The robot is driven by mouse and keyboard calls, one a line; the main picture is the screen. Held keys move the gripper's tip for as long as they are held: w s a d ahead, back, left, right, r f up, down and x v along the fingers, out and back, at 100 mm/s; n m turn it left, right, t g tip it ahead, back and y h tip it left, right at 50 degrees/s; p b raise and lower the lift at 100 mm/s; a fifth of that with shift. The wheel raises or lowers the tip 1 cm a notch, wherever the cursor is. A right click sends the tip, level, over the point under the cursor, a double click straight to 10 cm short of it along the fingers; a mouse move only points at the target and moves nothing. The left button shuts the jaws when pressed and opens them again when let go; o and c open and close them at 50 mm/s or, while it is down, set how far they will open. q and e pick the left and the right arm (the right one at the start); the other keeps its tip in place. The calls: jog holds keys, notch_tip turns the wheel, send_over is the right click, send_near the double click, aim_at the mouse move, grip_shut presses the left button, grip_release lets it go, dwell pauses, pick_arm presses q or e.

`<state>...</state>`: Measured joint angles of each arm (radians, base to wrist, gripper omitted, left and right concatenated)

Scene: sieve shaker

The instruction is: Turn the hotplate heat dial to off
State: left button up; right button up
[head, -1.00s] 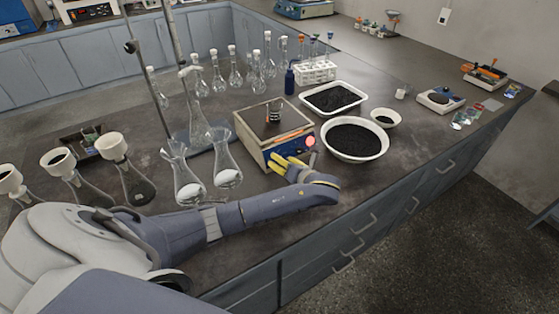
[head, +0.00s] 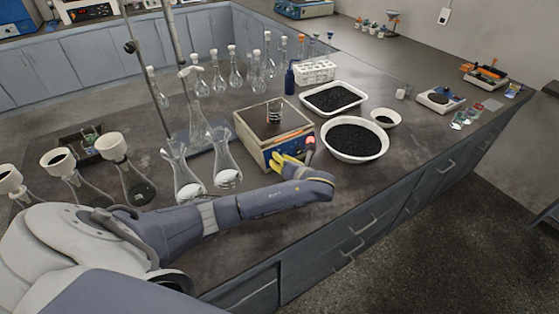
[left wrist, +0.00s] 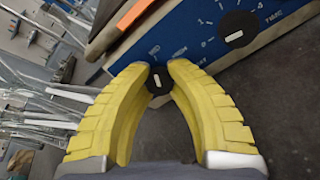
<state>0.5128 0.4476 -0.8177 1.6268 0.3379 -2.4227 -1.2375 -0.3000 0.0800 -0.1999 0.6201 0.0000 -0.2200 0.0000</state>
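In the left wrist view the blue panel (left wrist: 196,28) carries a larger black dial (left wrist: 238,30) beside the word TIME and a smaller black dial (left wrist: 158,84) with a white mark. My left gripper (left wrist: 159,70) has its yellow fingertips on either side of the smaller dial, partly covering its edges; they appear closed on it. In the head view my left gripper (head: 285,161) hides part of the front panel. My right gripper is not in view.
A small dark stack (head: 274,112) stands on the box top, and a red light (head: 308,139) is at its front right. Two flasks (head: 228,172) stand close on the left. A round white bowl (head: 353,155) of black grains is close on the right. The front bench edge is below my arm.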

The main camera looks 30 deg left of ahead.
pick_arm(q)
grip_shut()
jog(key=shift+n, duration=0.3)
jog(key=n, duration=0.3)
jog(key=shift+f+n, duration=0.1)
jog(key=shift+n, duration=0.3)
jog(key=n, duration=0.5)
jog(key=shift+d+n+g, duration=0.1)
jog(key=shift+n+g, duration=0.2)
jog(key=n, duration=0.5)
jog(key=shift+n+h, duration=0.3)
jog(key=shift+n, duration=2.3)
jog(key=shift+w, duration=0.1)
